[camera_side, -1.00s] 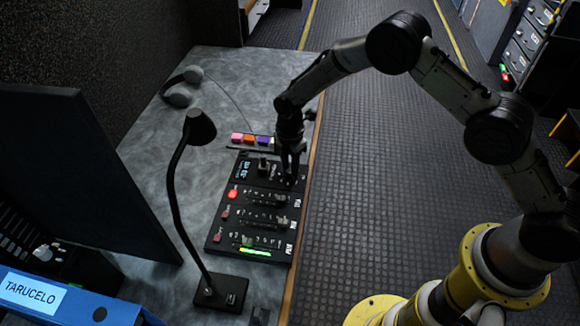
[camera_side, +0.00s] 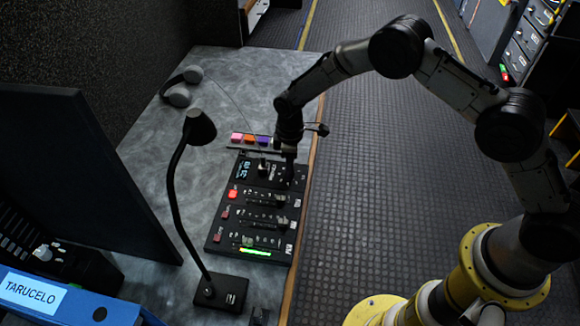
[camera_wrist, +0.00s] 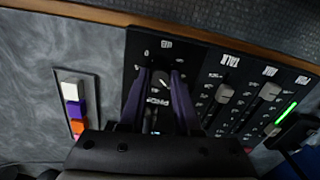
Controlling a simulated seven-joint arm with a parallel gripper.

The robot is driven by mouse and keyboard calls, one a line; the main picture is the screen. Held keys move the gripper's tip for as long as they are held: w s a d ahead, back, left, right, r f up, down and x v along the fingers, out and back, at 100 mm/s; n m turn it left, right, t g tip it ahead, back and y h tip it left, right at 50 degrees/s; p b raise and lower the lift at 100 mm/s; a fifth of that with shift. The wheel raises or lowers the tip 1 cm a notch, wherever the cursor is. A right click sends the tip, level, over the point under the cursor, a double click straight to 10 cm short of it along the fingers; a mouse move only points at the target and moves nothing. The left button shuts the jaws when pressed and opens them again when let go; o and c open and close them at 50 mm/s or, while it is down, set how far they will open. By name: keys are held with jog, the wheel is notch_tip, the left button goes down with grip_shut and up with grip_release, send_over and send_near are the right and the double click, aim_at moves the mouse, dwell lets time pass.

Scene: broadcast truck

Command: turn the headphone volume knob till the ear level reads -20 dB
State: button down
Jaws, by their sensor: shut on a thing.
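The headphone volume knob (camera_wrist: 161,80) is a dark round knob with a white pointer line, at the far end of the black control panel (camera_side: 212,236). My gripper (camera_wrist: 160,74) points down over it, with its two purple-grey fingers on either side, shut on the knob. In the side view my gripper (camera_side: 290,181) hides the knob. A small display (camera_side: 243,169) with pale blue characters is on the same module. Its digits are too small to read surely. In the wrist view the display is partly hidden between the fingers.
Several sliders, a lit red button (camera_side: 232,194) and a green level bar (camera_side: 255,252) are on the panel. A strip of coloured keys (camera_side: 250,139) lies beyond it. A gooseneck lamp (camera_side: 201,128) stands left, headphones (camera_side: 180,87) behind. The desk's wooden edge (camera_side: 302,215) is close on the right.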

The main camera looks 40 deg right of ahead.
jog(key=shift+m, duration=0.6)
jog(key=c, duration=0.6)
grip_release()
notch_tip(320, 180, up, 14)
jog(key=shift+f, duration=0.1)
jog(key=shift+d, duration=0.15)
